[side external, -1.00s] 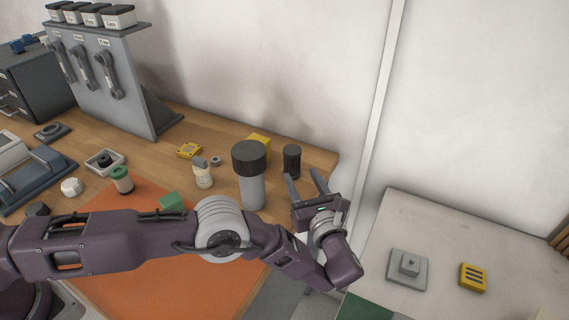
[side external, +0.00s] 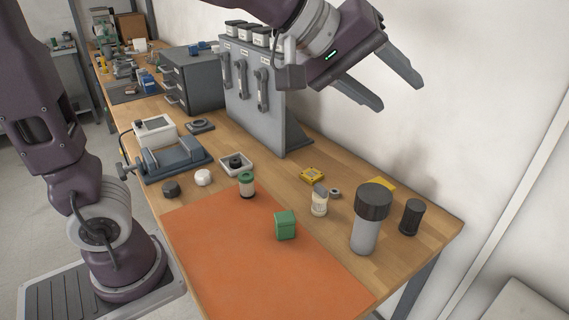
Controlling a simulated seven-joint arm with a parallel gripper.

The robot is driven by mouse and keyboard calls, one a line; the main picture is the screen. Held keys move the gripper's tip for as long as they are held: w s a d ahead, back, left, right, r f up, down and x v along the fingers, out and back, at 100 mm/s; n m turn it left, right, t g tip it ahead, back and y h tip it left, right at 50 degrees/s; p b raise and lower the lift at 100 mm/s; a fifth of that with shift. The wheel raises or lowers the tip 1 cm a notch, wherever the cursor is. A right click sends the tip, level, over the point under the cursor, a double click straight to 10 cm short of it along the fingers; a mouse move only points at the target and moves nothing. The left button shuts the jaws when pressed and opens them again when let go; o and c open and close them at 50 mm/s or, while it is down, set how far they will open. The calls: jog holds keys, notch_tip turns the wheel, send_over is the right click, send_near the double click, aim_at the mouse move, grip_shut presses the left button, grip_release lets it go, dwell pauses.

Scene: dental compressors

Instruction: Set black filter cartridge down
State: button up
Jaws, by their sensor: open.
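The black filter cartridge, a small dark ribbed cylinder (side external: 410,218), stands upright on the wooden bench near its right end. It is just right of a taller grey cylinder with a dark cap (side external: 368,220). My gripper (side external: 390,97) is open and empty, raised high above the bench, well above and apart from the cartridge. Its two fingers point down to the right.
An orange mat (side external: 250,260) covers the front of the bench, with a green block (side external: 285,225) on it. A grey tool panel (side external: 252,105) stands at the back. Small parts, including a yellow piece (side external: 312,174), lie between them.

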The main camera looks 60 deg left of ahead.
jog(key=s+a+f+m+g+y, duration=0.1)
jog(key=s+a+f+m, duration=0.1)
jog(key=s, duration=0.6)
jog(key=s+a+f+m+g+y, duration=0.1)
jog(key=s+a+f+m+g, duration=0.1)
jog(key=s+a+f, duration=0.3)
jog(key=s+a+f+m+g+y, duration=0.1)
jog(key=s+a+f+m, duration=0.2)
jog(key=s, duration=0.8)
jog(key=shift+a+f+m+g+y, duration=0.3)
jog(key=shift+a+f+m+g, duration=0.1)
jog(key=shift+a+f, duration=0.25)
